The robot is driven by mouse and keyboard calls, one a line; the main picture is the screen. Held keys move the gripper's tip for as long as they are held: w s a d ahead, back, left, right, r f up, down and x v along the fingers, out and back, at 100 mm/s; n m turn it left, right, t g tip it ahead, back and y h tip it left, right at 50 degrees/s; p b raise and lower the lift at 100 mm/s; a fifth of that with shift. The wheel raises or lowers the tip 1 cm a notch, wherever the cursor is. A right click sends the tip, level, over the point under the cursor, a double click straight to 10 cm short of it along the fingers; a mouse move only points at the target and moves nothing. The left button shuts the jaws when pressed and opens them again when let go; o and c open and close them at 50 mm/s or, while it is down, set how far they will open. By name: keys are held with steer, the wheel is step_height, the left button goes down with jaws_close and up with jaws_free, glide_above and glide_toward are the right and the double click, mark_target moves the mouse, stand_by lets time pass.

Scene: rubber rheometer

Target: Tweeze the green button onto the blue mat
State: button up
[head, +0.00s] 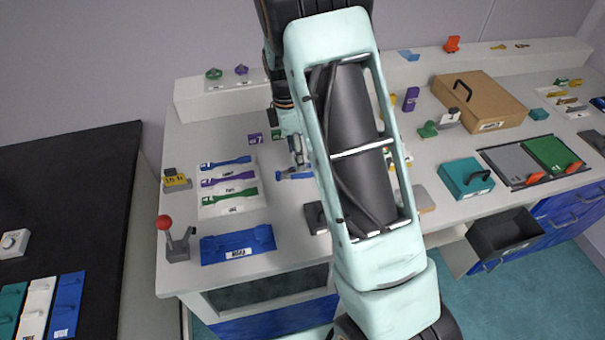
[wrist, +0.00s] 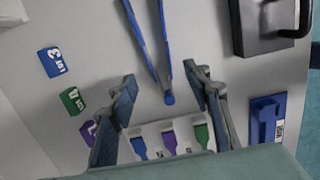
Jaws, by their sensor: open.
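My gripper (wrist: 161,76) is open in the wrist view, one finger on each side of blue tweezers (wrist: 148,45). The joined end of the tweezers lies between the fingers, with a visible gap on both sides. In the head view my gripper (head: 297,152) is partly hidden behind my arm, just above a blue piece (head: 294,174) that looks like the tweezers. I cannot pick out the green button with certainty. No blue mat is clearly seen; a flat blue labelled piece (head: 238,244) lies at the front left of the bench.
A white holder (head: 231,208) carries purple, green and blue strips. A red-knobbed lever (head: 166,222) stands at the left. A black box (wrist: 272,28) is beside the tweezers. Small lot blocks (wrist: 72,100) lie left. A cardboard box (head: 478,101) and teal box (head: 466,178) stand right.

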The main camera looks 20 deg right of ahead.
steer(key=f+b, duration=0.1)
steer(key=f, duration=0.1)
steer(key=f+b, duration=0.1)
steer(key=f, duration=0.1)
steer(key=f+b, duration=0.1)
steer(key=f, duration=0.1)
steer(key=shift+d+b, duration=0.3)
steer(key=c, duration=0.7)
step_height(320, 180, up, 12)
steer(key=p, duration=0.8)
